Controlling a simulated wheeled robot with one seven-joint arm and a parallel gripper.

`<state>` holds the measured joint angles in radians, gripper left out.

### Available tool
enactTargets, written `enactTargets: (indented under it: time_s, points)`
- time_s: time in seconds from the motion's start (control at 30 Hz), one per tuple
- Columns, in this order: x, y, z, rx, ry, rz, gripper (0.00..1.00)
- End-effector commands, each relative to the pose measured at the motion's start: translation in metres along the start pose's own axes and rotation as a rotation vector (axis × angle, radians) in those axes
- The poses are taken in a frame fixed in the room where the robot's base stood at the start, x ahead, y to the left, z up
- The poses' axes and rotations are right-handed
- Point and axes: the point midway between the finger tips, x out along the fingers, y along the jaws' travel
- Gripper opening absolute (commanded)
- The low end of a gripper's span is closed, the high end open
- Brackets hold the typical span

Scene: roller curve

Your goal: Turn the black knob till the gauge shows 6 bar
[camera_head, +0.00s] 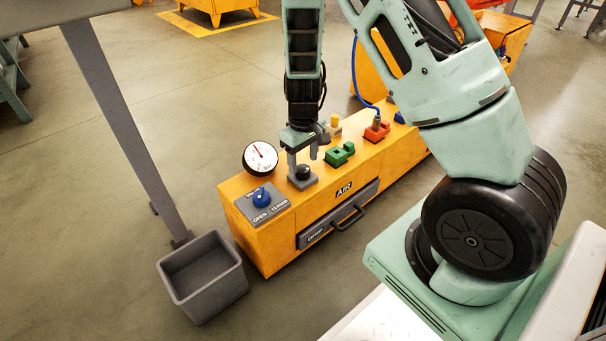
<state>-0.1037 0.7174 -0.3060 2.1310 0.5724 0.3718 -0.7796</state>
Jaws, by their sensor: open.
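The black knob (303,172) sits on a small grey block on top of the yellow cabinet (282,240). The round white gauge (260,157) with a red needle stands at the cabinet's back left, left of the knob. Its needle points up and to the left; the numbers are too small to read. My gripper (303,161) points down over the knob with its fingers apart, one at the knob's left and one at its right. I cannot tell whether the fingers touch the knob.
A blue valve knob (262,196) on an OPEN/CLOSED plate is at the cabinet's left end. Green (340,154) and red (377,131) blocks and a blue hose (356,72) lie to the right. A drawer handle (350,219) sticks out in front. A grey bin (203,277) stands at left.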

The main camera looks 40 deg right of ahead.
Motion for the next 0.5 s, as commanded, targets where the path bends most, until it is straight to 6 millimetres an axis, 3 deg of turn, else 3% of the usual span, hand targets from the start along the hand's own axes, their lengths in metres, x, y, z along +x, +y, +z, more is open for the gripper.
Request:
enactTargets:
  time_s: [0.03, 0.2, 0.5]
  points:
    - [0.013, 0.0, 0.0, 0.001, -0.001, 0.0, 0.59]
    - [0.026, 0.0, 0.0, 0.001, -0.001, -0.001, 0.59]
    - [0.029, 0.0, 0.0, 0.0, 0.0, 0.0, 0.59]
